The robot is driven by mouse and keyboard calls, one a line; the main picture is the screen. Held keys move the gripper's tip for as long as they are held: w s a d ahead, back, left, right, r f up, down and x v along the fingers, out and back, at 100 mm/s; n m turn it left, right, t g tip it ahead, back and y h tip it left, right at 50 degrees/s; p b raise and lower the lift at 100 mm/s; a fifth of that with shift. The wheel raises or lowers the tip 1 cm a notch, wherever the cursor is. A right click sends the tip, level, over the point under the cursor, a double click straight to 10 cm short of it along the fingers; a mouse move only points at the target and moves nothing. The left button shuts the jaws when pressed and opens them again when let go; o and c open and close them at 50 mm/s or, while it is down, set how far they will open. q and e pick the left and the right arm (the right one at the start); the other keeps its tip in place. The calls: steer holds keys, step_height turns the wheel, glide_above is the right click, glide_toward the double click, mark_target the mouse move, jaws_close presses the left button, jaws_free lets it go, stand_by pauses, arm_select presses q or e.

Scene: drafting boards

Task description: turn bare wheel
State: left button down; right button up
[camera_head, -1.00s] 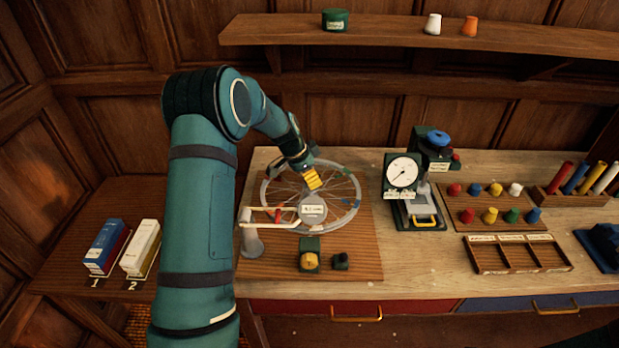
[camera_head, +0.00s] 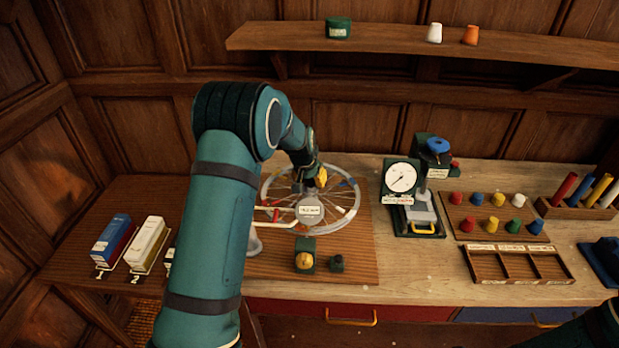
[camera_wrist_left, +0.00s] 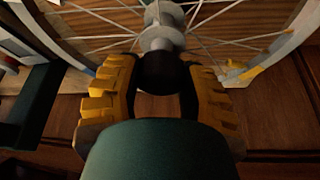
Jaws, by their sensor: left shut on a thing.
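The bare wheel (camera_head: 342,225) lies level over a wooden board, its pale rim and thin spokes showing. A round pale labelled disc (camera_head: 309,210) covers part of its near side. My left gripper (camera_head: 320,180) points down over the wheel, inside the rim. In the left wrist view its yellow ridged fingers (camera_wrist_left: 163,88) are shut on a dark rounded piece (camera_wrist_left: 158,75), in line with the wheel's grey hub (camera_wrist_left: 163,30). Whether that piece belongs to the hub is hard to tell. My right gripper is out of view.
A green block with a yellow knob (camera_head: 304,260) and a small dark block (camera_head: 337,263) stand in front of the wheel. A dial gauge (camera_head: 401,178) stands to the right. A shelf (camera_head: 400,38) runs above.

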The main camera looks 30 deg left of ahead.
arm_select(q)
steer(key=shift+n, duration=0.8)
steer(key=shift+f+y, duration=0.1)
steer(key=shift+y, duration=0.2)
steer(key=shift+c, duration=2.3)
jaws_free()
steer(key=v, duration=1.2)
steer(key=shift+w, duration=0.1)
